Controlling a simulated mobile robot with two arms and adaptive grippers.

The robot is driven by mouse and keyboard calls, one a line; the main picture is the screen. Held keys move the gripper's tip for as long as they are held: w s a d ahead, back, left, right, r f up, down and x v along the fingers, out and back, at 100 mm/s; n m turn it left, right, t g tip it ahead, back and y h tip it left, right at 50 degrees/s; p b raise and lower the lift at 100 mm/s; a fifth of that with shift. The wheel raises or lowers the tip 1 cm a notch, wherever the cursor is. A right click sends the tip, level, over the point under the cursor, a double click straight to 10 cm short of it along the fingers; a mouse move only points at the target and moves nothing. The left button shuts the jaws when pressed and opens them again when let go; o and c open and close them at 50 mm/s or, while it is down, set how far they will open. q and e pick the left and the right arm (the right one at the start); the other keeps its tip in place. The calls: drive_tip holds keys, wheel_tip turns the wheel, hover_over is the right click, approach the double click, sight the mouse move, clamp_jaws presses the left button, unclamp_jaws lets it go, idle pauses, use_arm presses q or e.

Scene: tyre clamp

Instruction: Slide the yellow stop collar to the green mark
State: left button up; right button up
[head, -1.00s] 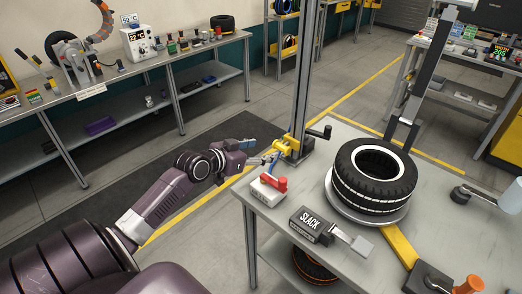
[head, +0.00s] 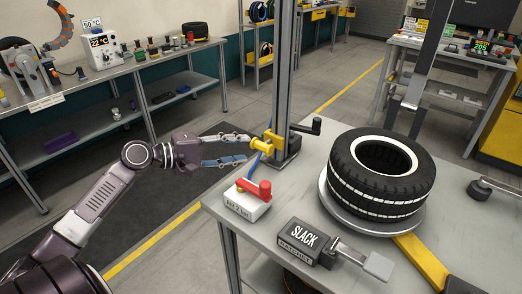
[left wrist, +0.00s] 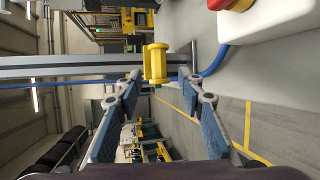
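The yellow stop collar (head: 264,143) is a spool-shaped piece at the low part of the upright grey post (head: 287,75), by the table's back left corner. In the left wrist view the yellow collar (left wrist: 156,63) lies just ahead, between the lines of the two fingertips. My left gripper (head: 248,148) is open, its blue-padded fingers spread above and below the collar's near end in the head view. In the left wrist view gaps show beside the collar, so the fingers are not closed on it. I cannot make out a green mark. My right gripper is not in view.
A black crank (head: 306,127) sticks out right of the post. A white box with a red lever (head: 254,196) and a SLACK ratchet box (head: 304,240) stand on the table near the gripper. A tyre (head: 383,175) lies on a round plate. Open floor lies left of the table.

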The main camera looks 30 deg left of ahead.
sight(258, 147)
use_arm(q)
drive_tip(key=shift+p+x, duration=0.55)
drive_tip(key=shift+x, duration=3.15)
drive_tip(key=shift+r, duration=0.1)
drive_tip(key=shift+c, duration=0.7)
clamp_jaws()
drive_tip(key=shift+d, duration=0.1)
